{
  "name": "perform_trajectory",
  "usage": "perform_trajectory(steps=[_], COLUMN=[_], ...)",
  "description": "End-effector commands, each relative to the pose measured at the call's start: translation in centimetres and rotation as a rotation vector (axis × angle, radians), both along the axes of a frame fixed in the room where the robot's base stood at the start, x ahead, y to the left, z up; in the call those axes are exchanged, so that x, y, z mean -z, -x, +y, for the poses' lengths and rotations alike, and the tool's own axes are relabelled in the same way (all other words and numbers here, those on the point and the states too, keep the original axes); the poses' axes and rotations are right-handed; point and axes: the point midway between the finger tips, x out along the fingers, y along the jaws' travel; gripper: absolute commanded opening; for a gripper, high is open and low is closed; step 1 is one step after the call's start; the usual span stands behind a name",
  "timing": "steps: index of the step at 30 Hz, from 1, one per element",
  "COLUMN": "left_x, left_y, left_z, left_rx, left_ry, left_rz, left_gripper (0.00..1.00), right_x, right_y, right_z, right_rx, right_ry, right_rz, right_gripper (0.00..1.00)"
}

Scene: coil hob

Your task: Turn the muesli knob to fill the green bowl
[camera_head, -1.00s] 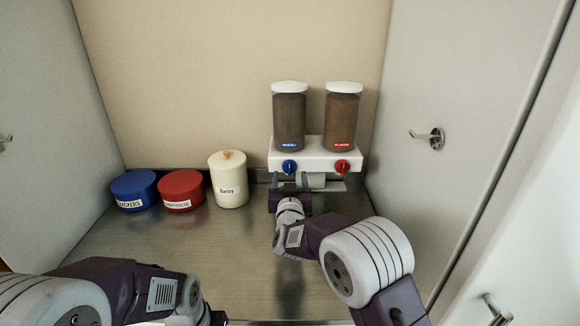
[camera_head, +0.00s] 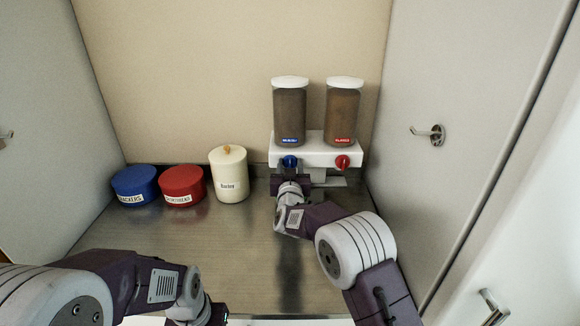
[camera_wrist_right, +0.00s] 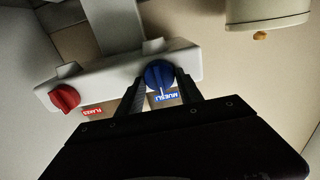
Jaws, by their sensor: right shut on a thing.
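The blue muesli knob (camera_head: 289,162) is on the front of the white dispenser (camera_head: 325,154), under the left canister with the blue muesli label (camera_head: 290,110). My right gripper (camera_head: 290,174) is at this knob. In the right wrist view, the two dark fingers lie on either side of the blue knob (camera_wrist_right: 159,75) and are shut on it. The green bowl does not show in either view. My left gripper (camera_head: 207,316) is at the bottom edge of the head view, and its fingers cannot be made out.
The red flakes knob (camera_head: 342,162) is just right of the muesli knob, under the flakes canister (camera_head: 343,112). A cream barley jar (camera_head: 230,176), a red tin (camera_head: 182,186) and a blue tin (camera_head: 135,186) stand to the left. The metal counter (camera_head: 240,255) in front is clear.

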Motion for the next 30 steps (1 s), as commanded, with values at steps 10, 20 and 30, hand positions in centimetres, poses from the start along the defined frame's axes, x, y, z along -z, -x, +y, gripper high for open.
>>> perform_trajectory(steps=[10,20,30], left_x=[2.3,5.6,8.6], left_y=[0.0,0.0,0.0], left_z=[0.0,0.0,0.0], left_rx=[0.000,0.000,0.000], left_ry=[0.000,0.000,0.000], left_rz=[0.000,0.000,0.000], left_gripper=[0.36,0.36,0.36], right_x=[0.4,0.5,0.6], right_y=[0.0,0.0,0.0], right_z=[-0.1,-0.2,-0.4], right_rx=[0.000,-0.001,-0.001], right_ry=[-0.161,-0.468,-0.792], right_rz=[-0.002,-0.002,-0.002], right_gripper=[0.02,0.02,0.02])
